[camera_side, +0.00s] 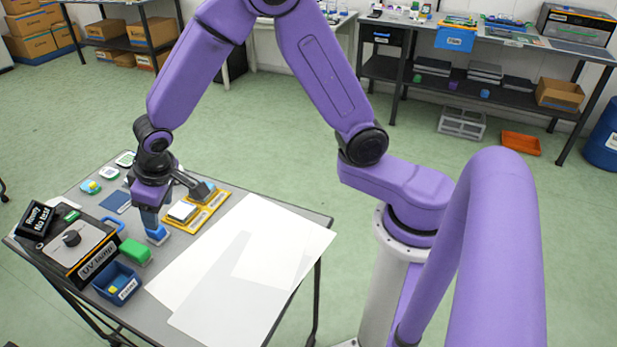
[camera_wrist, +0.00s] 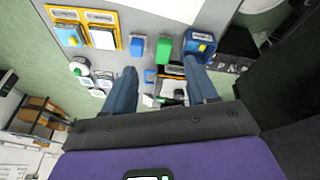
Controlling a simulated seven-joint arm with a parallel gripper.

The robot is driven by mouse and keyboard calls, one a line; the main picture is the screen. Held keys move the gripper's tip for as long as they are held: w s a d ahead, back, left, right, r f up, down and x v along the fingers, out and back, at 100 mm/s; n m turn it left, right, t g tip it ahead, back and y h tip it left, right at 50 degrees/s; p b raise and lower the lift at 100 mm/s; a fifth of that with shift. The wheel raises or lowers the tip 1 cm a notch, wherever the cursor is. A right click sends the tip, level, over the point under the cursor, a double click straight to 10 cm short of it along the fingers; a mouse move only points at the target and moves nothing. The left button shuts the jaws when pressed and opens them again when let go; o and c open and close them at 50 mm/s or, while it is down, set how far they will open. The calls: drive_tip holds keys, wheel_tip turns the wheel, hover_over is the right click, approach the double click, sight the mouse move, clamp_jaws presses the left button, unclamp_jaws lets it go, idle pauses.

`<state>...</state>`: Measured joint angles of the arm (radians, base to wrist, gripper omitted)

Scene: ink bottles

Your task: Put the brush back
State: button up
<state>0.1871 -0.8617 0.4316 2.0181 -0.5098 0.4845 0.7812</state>
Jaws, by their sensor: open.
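I cannot pick out a brush for certain in either view. My gripper (camera_side: 152,224) points down over the left part of the grey table, close to a blue block (camera_side: 157,236) with a pale base. The wrist view shows my gripper (camera_wrist: 162,68) with its two blue fingers wide apart and nothing held between them. There the blue block (camera_wrist: 137,46) is beyond the fingertips, beside a green block (camera_wrist: 163,50). A yellow tray (camera_side: 190,229) holds a blue piece and pale pieces. A blue labelled bin (camera_side: 105,289) has something yellow inside.
The black UV lamp box (camera_side: 85,255) stands at the table's left edge, next to the bin and the green block. Small pale-based items (camera_side: 91,187) sit at the far left. White sheets (camera_side: 215,290) cover the right part, with nothing standing on them.

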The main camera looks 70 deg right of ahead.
drive_tip(key=s+d+r+n+g, duration=0.1)
drive_tip(key=s+d+r+n, duration=0.1)
drive_tip(key=s, duration=0.8)
drive_tip(key=s+d+r+n+g, duration=0.1)
drive_tip(key=s+d+r+n, duration=0.2)
drive_tip(key=s+d, duration=0.3)
drive_tip(key=s+d+r+n+g, duration=0.1)
drive_tip(key=s+d, duration=0.4)
drive_tip(key=s, duration=0.9)
drive_tip(key=r+n, duration=0.1)
drive_tip(key=n, duration=0.1)
drive_tip(key=shift+r+n+g+y, duration=0.25)
drive_tip(key=shift+n+g+y, duration=0.05)
drive_tip(key=shift+n+g, duration=0.1)
drive_tip(key=shift+w, duration=0.1)
